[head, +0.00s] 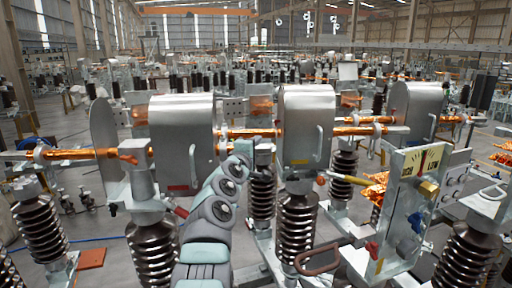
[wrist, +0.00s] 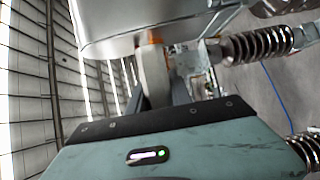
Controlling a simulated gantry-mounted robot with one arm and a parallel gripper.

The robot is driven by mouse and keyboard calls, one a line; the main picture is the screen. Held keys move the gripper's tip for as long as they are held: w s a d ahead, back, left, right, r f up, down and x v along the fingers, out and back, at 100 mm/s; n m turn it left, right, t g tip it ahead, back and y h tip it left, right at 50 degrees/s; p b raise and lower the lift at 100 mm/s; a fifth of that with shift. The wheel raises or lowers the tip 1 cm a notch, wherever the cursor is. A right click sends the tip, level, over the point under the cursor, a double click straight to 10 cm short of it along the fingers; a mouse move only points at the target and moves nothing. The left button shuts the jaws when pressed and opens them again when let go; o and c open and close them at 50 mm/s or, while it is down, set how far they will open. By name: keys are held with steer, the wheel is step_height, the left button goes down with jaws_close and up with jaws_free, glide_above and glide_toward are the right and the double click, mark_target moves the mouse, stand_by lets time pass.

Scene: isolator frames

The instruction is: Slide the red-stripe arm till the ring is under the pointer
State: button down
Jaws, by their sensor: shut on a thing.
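Copper arms run left to right through the metal hoods. One copper arm (head: 255,133) shows between the left hood (head: 182,135) and the middle hood (head: 308,125), with a pale ring (head: 225,133) around it. The left hood has a red stripe low on its front; the middle hood's small label looks yellow. My gripper (head: 245,148) is just under the copper arm, right of the ring. In the wrist view its dark fingers are shut on a pale grey piece (wrist: 155,75) below some copper. I cannot tell whether that piece is the ring. No pointer over the arm is clear.
A panel with a yellow-and-red scale (head: 421,163) and a brass block stands at the right. Ribbed dark insulators (head: 298,225) stand below and beside my arm. A brown loop handle (head: 317,258) is at the front. A metal hood (wrist: 150,25) is close above my gripper.

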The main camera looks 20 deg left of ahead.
steer(key=shift+w+d, duration=0.2)
steer(key=shift+d, duration=0.25)
steer(key=shift+w+d, duration=0.2)
steer(key=shift+d, duration=0.25)
steer(key=c, duration=1.2)
jaws_free()
steer(key=shift+o, duration=0.2)
steer(key=shift+s+b, duration=0.15)
steer(key=shift+b, duration=0.25)
